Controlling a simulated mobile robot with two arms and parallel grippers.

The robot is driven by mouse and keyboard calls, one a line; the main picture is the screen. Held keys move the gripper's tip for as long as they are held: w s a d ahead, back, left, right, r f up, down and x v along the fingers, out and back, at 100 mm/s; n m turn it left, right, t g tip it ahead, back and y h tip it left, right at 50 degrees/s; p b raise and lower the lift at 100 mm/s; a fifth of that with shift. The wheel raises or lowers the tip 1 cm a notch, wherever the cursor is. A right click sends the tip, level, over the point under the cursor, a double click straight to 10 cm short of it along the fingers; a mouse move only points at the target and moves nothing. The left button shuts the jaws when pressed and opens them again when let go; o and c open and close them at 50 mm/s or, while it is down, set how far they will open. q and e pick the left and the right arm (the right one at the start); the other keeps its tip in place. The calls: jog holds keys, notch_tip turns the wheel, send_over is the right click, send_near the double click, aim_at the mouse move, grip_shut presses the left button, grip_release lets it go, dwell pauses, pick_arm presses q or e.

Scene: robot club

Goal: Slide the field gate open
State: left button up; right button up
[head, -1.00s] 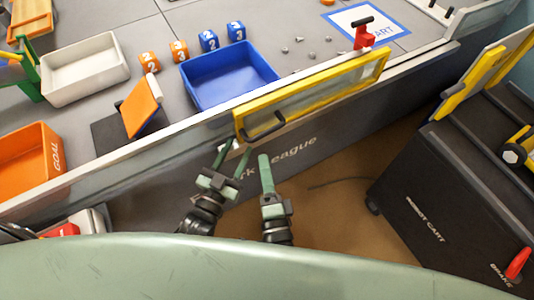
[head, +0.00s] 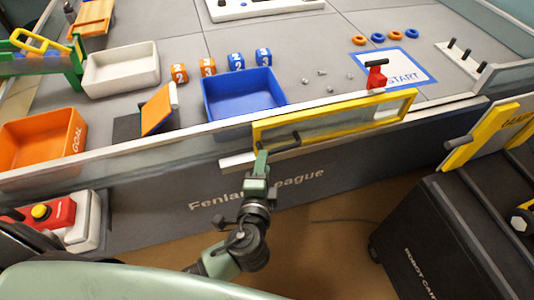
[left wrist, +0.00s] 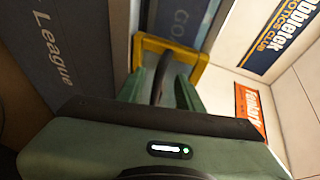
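The field gate (head: 340,121) is a clear panel in a yellow frame on the field's near wall, and its yellow corner shows in the left wrist view (left wrist: 190,57). Its black bar handle (head: 283,142) is at the left end. My left gripper (head: 261,160) is at the handle's left part. In the left wrist view its green fingers stand apart on either side of the handle (left wrist: 160,78), with gaps showing; contact is unclear. My right gripper is out of view.
Behind the wall are a blue bin (head: 243,97), numbered cubes (head: 236,62), a white tray (head: 122,72) and an orange goal bin (head: 45,140). A black robot cart (head: 425,240) stands at the right. A red-and-white box with a yellow button (head: 40,211) is at lower left.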

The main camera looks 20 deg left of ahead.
pick_arm(q)
jog(key=x, duration=0.5)
jog(key=shift+a, duration=0.15)
grip_shut()
jog(key=shift+f, duration=0.1)
